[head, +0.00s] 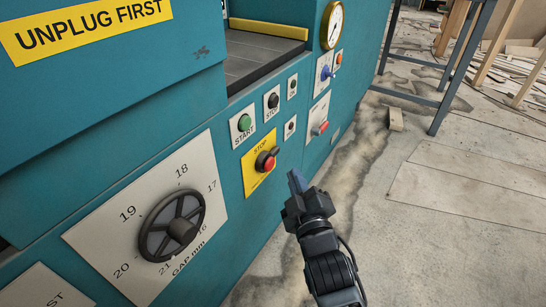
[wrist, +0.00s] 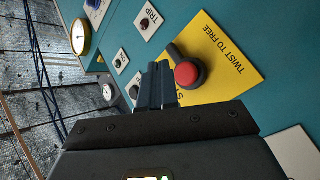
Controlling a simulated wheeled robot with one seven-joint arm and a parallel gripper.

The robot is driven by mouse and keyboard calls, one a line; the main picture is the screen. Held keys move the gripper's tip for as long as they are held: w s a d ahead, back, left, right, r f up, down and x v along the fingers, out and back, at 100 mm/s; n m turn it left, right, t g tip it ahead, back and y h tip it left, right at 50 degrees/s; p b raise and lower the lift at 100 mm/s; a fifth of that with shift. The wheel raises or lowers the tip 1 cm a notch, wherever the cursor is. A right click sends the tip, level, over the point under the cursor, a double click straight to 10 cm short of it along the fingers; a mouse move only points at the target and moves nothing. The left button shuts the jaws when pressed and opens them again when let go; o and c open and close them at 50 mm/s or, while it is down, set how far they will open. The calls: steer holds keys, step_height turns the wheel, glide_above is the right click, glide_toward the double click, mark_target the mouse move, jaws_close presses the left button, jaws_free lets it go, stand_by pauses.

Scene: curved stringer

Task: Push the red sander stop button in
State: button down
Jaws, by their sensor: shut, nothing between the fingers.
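The red stop button (head: 267,163) sits on a yellow plate (head: 251,179) marked STOP on the teal machine front. In the wrist view the red button (wrist: 187,74) is large, with its dark collar, on the yellow plate (wrist: 222,62) reading TWIST TO FREE. My gripper (head: 296,180) is shut and empty, to the right of the button in the head view and apart from the panel. In the wrist view the shut fingertips (wrist: 159,72) appear just left of the red button and overlap part of the plate.
A green START button (head: 245,123) and a black STOP button (head: 273,100) are above the yellow plate. A gap handwheel (head: 172,225) is at lower left. Another red control (head: 320,128) is on a white plate at right.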

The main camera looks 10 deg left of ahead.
steer(key=d+p, duration=0.1)
steer(key=p, duration=0.2)
steer(key=s+d+p, duration=0.1)
steer(key=p, duration=0.2)
steer(key=shift+d+p, duration=0.25)
steer(key=shift+p, duration=0.1)
stand_by(0.4)
